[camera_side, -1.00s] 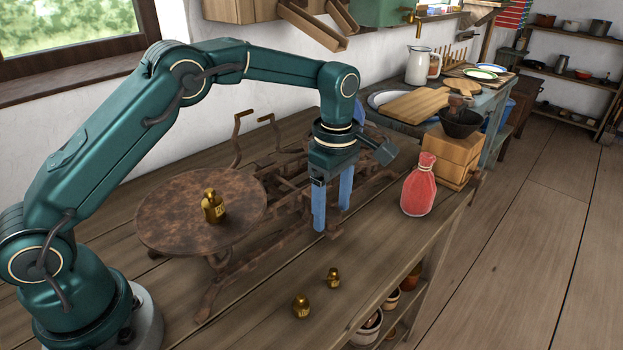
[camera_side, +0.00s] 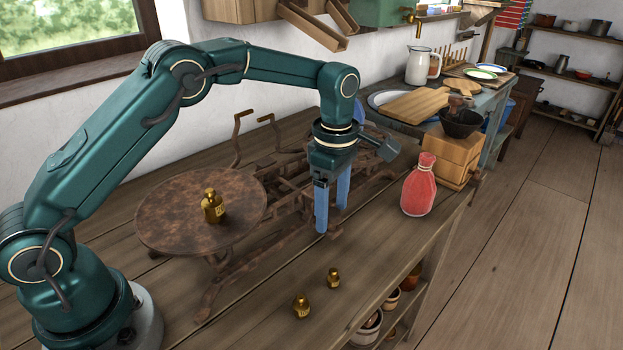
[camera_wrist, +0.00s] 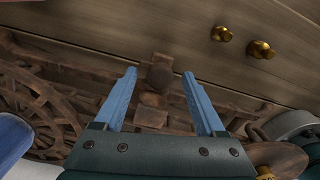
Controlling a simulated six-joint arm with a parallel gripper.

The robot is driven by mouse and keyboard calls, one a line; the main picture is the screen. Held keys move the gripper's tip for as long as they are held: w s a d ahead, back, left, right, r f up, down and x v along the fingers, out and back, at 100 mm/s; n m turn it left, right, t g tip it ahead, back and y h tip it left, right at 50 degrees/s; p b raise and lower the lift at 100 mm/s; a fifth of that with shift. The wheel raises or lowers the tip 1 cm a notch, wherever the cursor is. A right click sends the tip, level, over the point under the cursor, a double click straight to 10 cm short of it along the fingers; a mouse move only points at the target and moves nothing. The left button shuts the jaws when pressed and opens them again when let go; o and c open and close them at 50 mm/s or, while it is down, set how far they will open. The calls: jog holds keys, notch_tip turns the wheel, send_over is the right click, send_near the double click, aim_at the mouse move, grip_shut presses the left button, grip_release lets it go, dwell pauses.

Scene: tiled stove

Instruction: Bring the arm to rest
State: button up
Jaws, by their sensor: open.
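My gripper (camera_side: 332,208) hangs with its blue fingers pointing down, open and empty, in front of the rusty scale frame (camera_side: 285,178). In the wrist view my gripper (camera_wrist: 160,88) has its two fingers spread apart, with part of the scale's brown frame (camera_wrist: 152,115) seen between and beyond them. The scale's round rusty plate (camera_side: 165,222) is to the left, with a large brass weight (camera_side: 213,207) standing on it.
Two small brass weights (camera_side: 301,306) (camera_side: 333,278) stand on the wooden bench top. A red sack (camera_side: 419,188) stands to the right of my gripper, by a wooden box grinder (camera_side: 452,153). The bench front is mostly clear.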

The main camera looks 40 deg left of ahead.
jog(key=shift+r+n, duration=0.1)
jog(key=shift+n, duration=0.9)
notch_tip(320, 180, up, 4)
jog(key=shift+r, duration=0.25)
jog(key=shift+r+m, duration=0.25)
jog(key=shift+m, duration=0.05)
jog(key=m, duration=0.8)
jog(key=shift+m, duration=0.3)
notch_tip(320, 180, down, 5)
jog(key=shift+r, duration=0.1)
jog(key=shift+f, duration=0.2)
jog(key=shift+n, duration=0.9)
